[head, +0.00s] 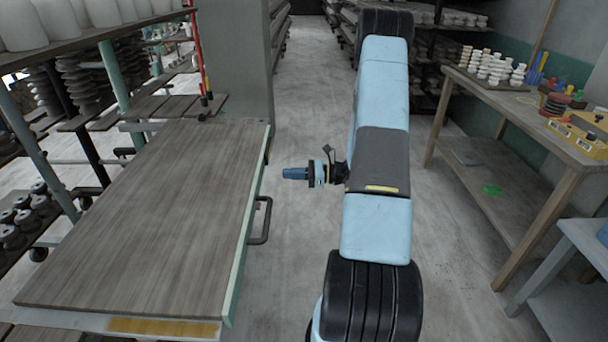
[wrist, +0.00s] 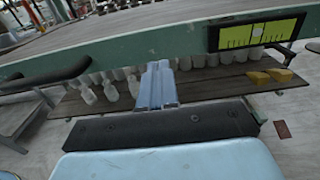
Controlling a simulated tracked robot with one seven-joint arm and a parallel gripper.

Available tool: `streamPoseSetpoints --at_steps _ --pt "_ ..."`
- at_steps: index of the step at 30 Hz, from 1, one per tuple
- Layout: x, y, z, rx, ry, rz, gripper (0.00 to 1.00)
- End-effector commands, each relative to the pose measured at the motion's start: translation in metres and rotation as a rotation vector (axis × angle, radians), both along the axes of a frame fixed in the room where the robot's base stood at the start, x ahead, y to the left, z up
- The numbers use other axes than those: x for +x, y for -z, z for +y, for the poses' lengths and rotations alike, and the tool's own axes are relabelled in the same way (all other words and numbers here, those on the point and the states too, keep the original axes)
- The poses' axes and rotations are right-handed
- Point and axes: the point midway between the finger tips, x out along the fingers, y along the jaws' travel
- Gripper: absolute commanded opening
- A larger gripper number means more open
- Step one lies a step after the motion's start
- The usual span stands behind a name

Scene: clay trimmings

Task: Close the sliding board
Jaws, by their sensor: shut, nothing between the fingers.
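The sliding board (head: 160,210) is a wide grey-brown wooden panel with a pale green front edge, lying flat and sticking out from the rack at left in the head view. A dark bar handle (head: 265,222) is on its green edge; it also shows at left in the wrist view (wrist: 45,76). My gripper (head: 286,173) points left at the board's edge, beyond the handle and apart from it. Its blue fingers (wrist: 158,72) are together and empty in the wrist view, just below the green edge (wrist: 130,52). I cannot tell whether they touch it.
A yellow-green marked plate (wrist: 262,33) is on the green edge. A lower shelf (wrist: 200,85) holds white pots and yellow blocks. A wooden workbench (head: 520,105) with small pots and tools stands at right. The floor aisle (head: 300,80) ahead is clear.

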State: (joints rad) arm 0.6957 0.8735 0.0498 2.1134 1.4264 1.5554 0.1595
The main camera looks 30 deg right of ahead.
Motion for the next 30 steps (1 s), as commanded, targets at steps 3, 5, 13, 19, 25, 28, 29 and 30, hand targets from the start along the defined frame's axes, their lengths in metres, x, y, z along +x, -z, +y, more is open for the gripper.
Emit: streamPoseSetpoints --at_steps 3,5,13,19,25,28,29,30 --pt "0.010 0.000 0.019 0.001 -0.003 -0.001 0.00" --pt "0.015 0.000 0.028 0.000 -0.004 0.000 0.00" --pt "0.030 0.000 0.053 0.000 -0.001 -0.001 0.00" --pt "0.033 0.000 0.058 0.000 -0.001 -0.001 0.00" --pt "0.033 0.000 0.057 0.000 -0.001 -0.001 0.00" --pt "0.033 0.000 0.057 0.000 0.000 -0.001 0.00" --pt "0.033 0.000 0.057 0.000 0.000 -0.001 0.00" --pt "0.033 0.000 0.057 -0.001 0.002 -0.001 0.00"
